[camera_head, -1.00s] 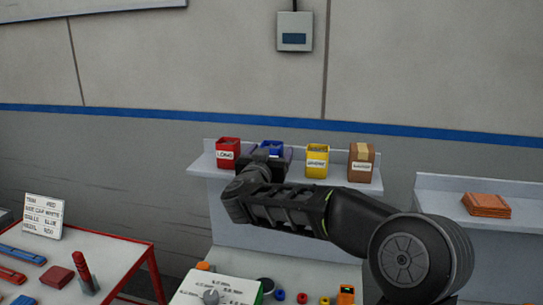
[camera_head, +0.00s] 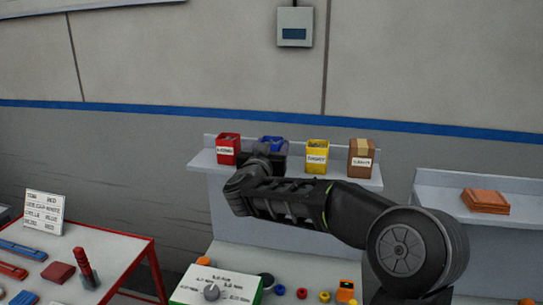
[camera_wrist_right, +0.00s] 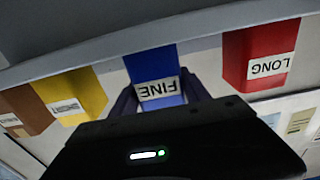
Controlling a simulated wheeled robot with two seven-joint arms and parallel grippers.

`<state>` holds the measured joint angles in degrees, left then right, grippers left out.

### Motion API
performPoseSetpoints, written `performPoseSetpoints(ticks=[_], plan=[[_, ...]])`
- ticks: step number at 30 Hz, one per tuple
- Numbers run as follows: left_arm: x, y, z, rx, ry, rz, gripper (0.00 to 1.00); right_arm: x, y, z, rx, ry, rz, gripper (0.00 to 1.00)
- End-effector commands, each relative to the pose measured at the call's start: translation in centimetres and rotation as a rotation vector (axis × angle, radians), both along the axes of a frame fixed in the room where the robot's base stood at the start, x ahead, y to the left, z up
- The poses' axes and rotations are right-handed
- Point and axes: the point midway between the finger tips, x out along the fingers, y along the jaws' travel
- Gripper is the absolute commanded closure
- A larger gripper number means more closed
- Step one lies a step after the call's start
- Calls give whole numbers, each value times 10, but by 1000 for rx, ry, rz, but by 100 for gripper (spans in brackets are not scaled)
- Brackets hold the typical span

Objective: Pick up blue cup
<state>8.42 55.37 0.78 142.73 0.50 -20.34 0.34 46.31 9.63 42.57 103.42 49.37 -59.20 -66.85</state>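The blue cup (camera_head: 272,140) stands on the back shelf between the red and yellow cups; my right gripper hides most of it in the head view. In the right wrist view the blue cup (camera_wrist_right: 150,66) shows its white label reading FINE. My right gripper (camera_wrist_right: 160,92) has one finger on each side of the cup, close against its sides, and appears shut on it. In the head view the right gripper (camera_head: 270,151) is in front of the cup. The cup appears still at shelf level. My left gripper is not in view.
A red cup (camera_head: 228,148) labelled LONG in the wrist view, a yellow cup (camera_head: 317,156) and a brown box (camera_head: 361,158) stand close by on the shelf (camera_head: 200,160). A red-edged table (camera_head: 110,250) with tools is at lower left. Orange plates (camera_head: 485,200) lie on the right shelf.

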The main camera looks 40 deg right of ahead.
Motion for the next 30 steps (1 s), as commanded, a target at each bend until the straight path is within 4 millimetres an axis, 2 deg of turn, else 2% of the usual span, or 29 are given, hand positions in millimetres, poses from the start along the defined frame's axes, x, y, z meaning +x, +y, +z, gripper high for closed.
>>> performPoseSetpoints(ticks=[2,18,25,30], plan=[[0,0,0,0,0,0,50,0,0,0,0,0,0,53],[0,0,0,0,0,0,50,0,0,1,-1,-1,0,96],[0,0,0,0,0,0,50,0,0,2,-2,-1,0,96],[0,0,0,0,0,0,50,0,0,15,-2,-4,-1,96]])
